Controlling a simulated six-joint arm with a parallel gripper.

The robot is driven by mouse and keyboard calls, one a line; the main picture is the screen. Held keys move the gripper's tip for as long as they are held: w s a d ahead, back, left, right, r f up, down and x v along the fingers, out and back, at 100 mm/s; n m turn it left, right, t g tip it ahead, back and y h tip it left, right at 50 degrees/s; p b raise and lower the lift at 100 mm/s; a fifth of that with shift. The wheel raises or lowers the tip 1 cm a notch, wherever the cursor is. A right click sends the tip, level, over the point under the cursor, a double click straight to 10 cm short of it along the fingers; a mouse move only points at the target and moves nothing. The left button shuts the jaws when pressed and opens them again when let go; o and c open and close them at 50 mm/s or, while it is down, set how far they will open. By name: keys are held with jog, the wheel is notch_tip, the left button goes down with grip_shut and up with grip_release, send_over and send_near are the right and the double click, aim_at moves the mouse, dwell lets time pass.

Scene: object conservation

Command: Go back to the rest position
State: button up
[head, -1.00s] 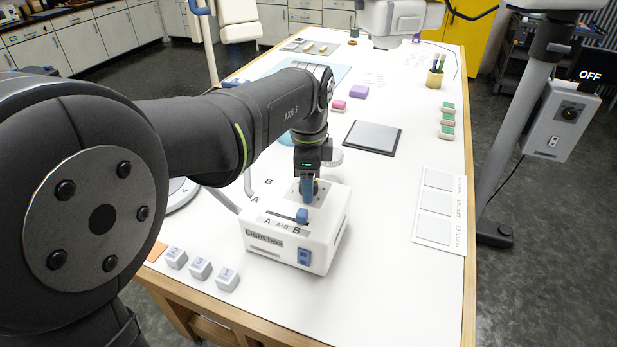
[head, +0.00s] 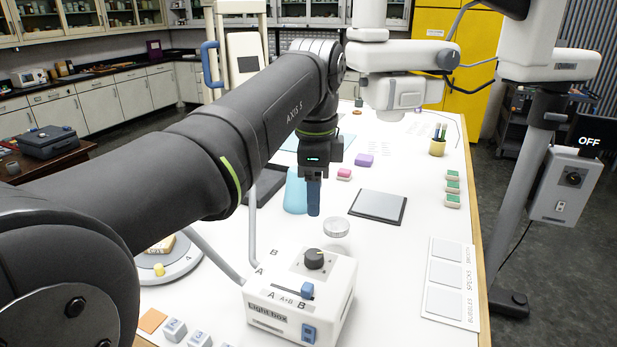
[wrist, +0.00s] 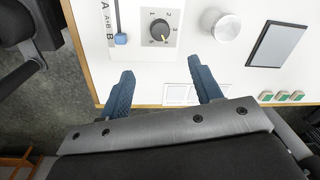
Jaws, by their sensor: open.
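My gripper (head: 314,198) hangs pointing down above the white table (head: 390,260), higher than the light box and behind its knob in the head view. In the wrist view its two blue fingers (wrist: 162,92) are spread apart with nothing between them. The white light box (head: 300,297) stands on the table below, with a black knob (head: 314,259), a blue slider (head: 307,290) and a blue rocker switch (head: 308,332). The knob also shows in the wrist view (wrist: 160,30), apart from the fingers.
A white overhead device (head: 400,80) hangs at the back.

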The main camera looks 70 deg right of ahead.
aim_at(314, 254)
notch_tip(314, 254, up, 2)
jog(key=shift+a+r, duration=0.1)
dwell(0.7)
jog(key=f, duration=1.1)
jog(key=d+f, duration=0.1)
jog(key=f, duration=0.5)
jog(key=shift+w+f, duration=0.2)
jog(key=shift+f, duration=0.1)
